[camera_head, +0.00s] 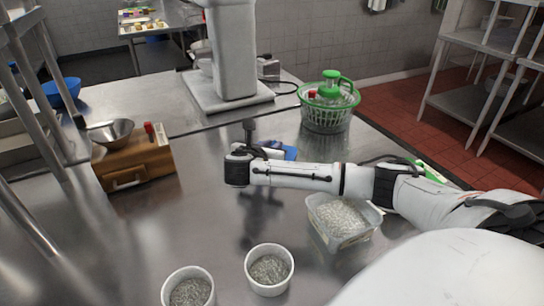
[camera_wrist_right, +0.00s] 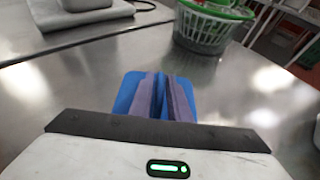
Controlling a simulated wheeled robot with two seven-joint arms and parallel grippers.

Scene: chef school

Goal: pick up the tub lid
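A blue flat piece with rounded corners, which looks like the tub lid (camera_head: 290,153), lies on the steel counter beyond my right wrist. In the right wrist view the blue lid (camera_wrist_right: 130,92) is straight ahead, partly covered by the fingers. My right gripper (camera_wrist_right: 162,88) has its two grey fingers close together over the lid, with a narrow blue strip showing between them. I cannot tell whether they grip it. My left gripper is not in view.
Two white bowls of grains (camera_head: 290,257) (camera_head: 165,290) stand at the front. A green basket (camera_head: 328,120) is at the back right, and a white mixer base (camera_head: 215,97) at the back. A wooden box (camera_head: 135,170) with a metal bowl is at left. The counter's left middle is clear.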

